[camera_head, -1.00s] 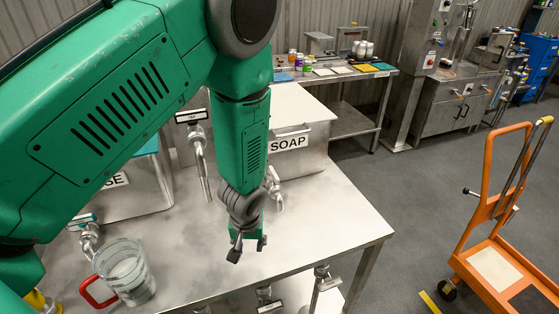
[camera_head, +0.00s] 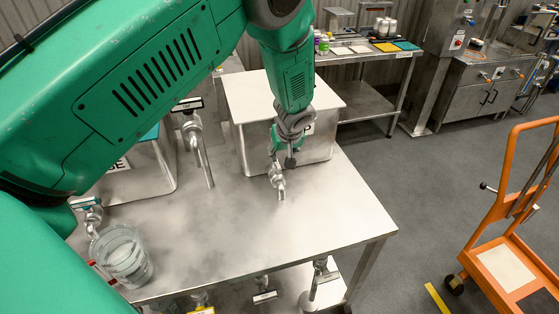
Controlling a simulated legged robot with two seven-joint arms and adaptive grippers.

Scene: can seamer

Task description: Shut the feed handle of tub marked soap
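The soap tub (camera_head: 240,112) is a steel box with a pale lid, standing at the back of the steel table. Its label is mostly covered by my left arm; only the last letter shows. The soap tub's tap (camera_head: 278,181) sticks out of its front near the bottom. My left gripper (camera_head: 282,156) hangs down in front of the tub, just above this tap, with its fingers apart. The feed handle is largely hidden by the gripper, and whether they touch cannot be told. My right gripper is out of view.
Another tap (camera_head: 197,147) with a label plate stands left of the soap tub. A clear jug (camera_head: 123,257) with a red handle sits at the table's front left. The steel table (camera_head: 235,225) is bare in the middle. An orange trolley (camera_head: 500,255) stands on the right.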

